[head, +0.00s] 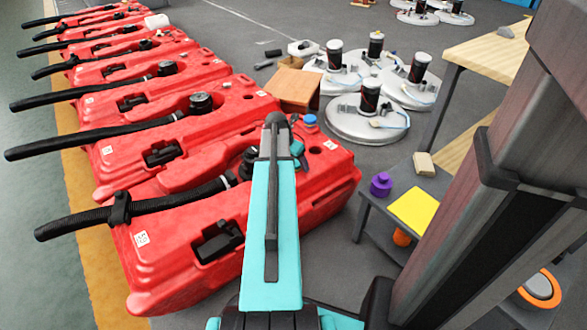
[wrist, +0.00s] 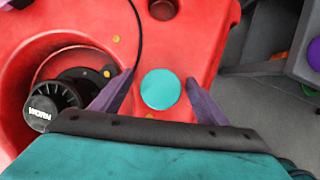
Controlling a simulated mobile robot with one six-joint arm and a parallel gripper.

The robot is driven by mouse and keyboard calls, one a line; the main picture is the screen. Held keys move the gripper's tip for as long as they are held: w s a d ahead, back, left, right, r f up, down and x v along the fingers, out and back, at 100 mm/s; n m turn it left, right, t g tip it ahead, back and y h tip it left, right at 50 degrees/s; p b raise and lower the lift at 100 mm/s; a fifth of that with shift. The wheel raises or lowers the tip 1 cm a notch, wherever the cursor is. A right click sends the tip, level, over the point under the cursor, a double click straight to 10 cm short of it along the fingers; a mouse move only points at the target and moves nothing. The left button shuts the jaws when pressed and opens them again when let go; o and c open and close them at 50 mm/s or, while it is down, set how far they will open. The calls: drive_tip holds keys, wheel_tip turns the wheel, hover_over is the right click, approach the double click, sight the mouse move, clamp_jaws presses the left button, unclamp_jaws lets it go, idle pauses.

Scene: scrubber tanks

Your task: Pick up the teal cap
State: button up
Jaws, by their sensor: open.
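The teal cap (wrist: 161,89) is a flat round disc on the red tank (wrist: 205,45) in the wrist view. My gripper (wrist: 160,76) is open, its two purple-grey fingers to the left and right of the cap in the picture. Gaps show between the cap and both fingers. I cannot tell how far the fingertips are above the tank. In the head view, my arm reaches over the nearest red tank (head: 170,250) and hides part of it. A small teal patch shows beside the arm's end there; I cannot tell whether it is the cap.
A black knob (wrist: 42,105) sits by a round recess left of the cap, and a dark hole (wrist: 163,9) lies beyond it. A black hose (head: 130,208) lies along the tank. A purple item (head: 381,184) and yellow sheet (head: 412,208) rest on a low table to the right.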

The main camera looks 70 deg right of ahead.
sight(296, 161)
idle(0.3)
drive_tip(key=c, duration=1.1)
drive_tip(key=shift+r, duration=0.15)
drive_tip(key=shift+r+p, duration=1.1)
drive_tip(key=shift+r, duration=0.55)
drive_tip(key=s+a+p, duration=0.1)
drive_tip(key=s+a, duration=0.1)
drive_tip(key=a, duration=0.1)
drive_tip(key=s+a+r+p, duration=0.1)
drive_tip(key=a+p, duration=0.1)
drive_tip(key=a, duration=0.1)
drive_tip(key=s+a+p, duration=0.2)
drive_tip(key=a, duration=0.1)
drive_tip(key=shift+s+a+r, duration=0.2)
drive_tip(key=shift+s, duration=0.15)
drive_tip(key=shift+s+a+p, duration=0.1)
drive_tip(key=shift+a+p, duration=0.1)
drive_tip(key=shift+p, duration=0.7)
